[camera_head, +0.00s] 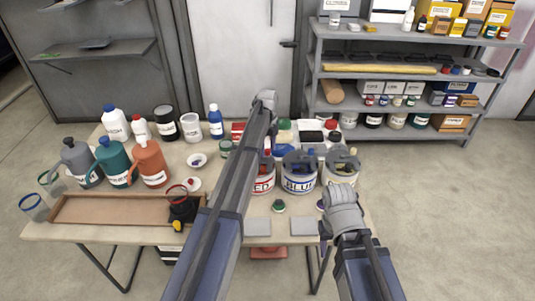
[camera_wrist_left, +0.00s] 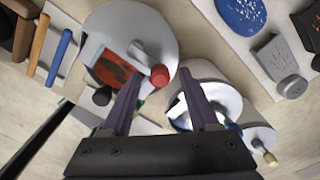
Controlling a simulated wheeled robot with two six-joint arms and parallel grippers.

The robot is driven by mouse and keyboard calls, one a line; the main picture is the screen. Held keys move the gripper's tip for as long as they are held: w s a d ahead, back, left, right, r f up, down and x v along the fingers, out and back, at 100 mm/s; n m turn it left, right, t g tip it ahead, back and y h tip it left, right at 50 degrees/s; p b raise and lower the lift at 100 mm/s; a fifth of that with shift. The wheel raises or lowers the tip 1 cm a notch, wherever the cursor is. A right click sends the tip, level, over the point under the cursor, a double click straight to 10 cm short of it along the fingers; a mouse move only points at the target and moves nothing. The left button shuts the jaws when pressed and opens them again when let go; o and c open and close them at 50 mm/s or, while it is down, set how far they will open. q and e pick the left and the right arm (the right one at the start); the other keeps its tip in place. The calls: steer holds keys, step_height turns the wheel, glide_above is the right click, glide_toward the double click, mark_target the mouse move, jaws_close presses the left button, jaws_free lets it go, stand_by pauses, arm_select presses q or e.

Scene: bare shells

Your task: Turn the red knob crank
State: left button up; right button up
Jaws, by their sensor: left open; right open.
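The red knob (camera_wrist_left: 160,75) sits on the end of a grey crank (camera_wrist_left: 143,55) on the round lid of the red paint can (camera_wrist_left: 110,25) in the left wrist view. My left gripper (camera_wrist_left: 158,88) is open, with one finger on either side of the knob in the picture; contact cannot be told. In the head view the can labelled RED (camera_head: 264,185) stands on the table, its top largely hidden by my left arm. My right gripper (camera_head: 324,248) is open and empty at the table's front edge, right of the cans.
The can labelled BLUE (camera_head: 299,182) and another can (camera_head: 340,165) stand right of the red one. Bottles and jugs (camera_head: 150,163) crowd the table's left side behind a wooden tray (camera_head: 125,210). Grey pads (camera_head: 257,227) lie at the front. Shelves (camera_head: 400,70) stand behind.

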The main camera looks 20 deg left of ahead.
arm_select(q)
jaws_close()
stand_by(0.6)
